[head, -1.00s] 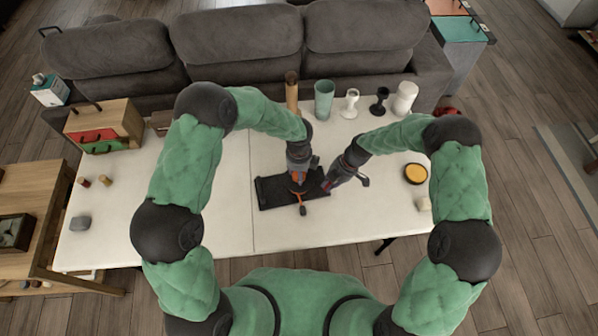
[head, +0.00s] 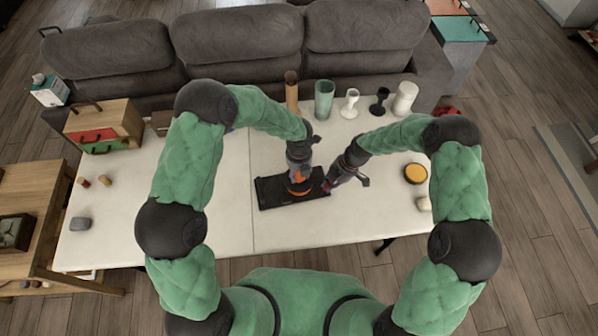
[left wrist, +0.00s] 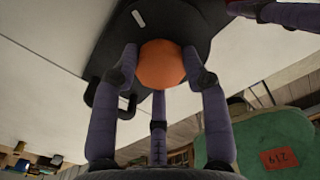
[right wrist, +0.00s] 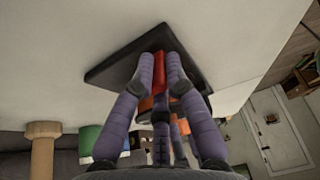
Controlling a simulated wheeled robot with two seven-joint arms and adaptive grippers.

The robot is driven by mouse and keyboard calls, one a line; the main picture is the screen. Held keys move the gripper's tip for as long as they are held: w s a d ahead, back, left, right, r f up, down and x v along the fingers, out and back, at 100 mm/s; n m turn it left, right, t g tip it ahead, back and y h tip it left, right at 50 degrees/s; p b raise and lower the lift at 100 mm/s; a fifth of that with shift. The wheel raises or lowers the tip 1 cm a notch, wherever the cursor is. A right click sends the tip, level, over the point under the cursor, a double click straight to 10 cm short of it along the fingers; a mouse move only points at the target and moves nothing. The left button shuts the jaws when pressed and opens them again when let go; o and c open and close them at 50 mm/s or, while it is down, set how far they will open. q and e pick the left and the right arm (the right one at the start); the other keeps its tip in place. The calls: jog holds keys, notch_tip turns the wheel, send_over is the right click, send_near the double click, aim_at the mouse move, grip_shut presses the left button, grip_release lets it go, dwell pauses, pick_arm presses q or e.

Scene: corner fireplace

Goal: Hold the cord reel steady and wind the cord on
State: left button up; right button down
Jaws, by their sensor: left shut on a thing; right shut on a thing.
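The cord reel has a flat black base (head: 275,194) lying on the white table, with an orange part (head: 299,188) on top of it. My left gripper (head: 298,182) comes down from above and is shut on a rounded orange part, seen between its fingers in the left wrist view (left wrist: 161,65). My right gripper (head: 328,186) is at the base's right end, shut on a red upright piece (right wrist: 159,72), seen in the right wrist view. The grippers hide much of the reel, and I cannot make out the cord.
Cups and goblets (head: 352,103) stand along the back edge by the grey sofa (head: 240,40). A yellow-topped round tin (head: 415,173) is at the right. A wooden box (head: 105,125) and small blocks are at the left. The table around the reel is clear.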

pick_arm(q)
jog(key=shift+d+m, duration=0.1)
jog(key=shift+m, duration=0.4)
jog(key=o, duration=1.1)
jog(key=shift+o, duration=0.2)
notch_tip(320, 180, up, 12)
pick_arm(e)
jog(key=c, duration=1.2)
grip_release()
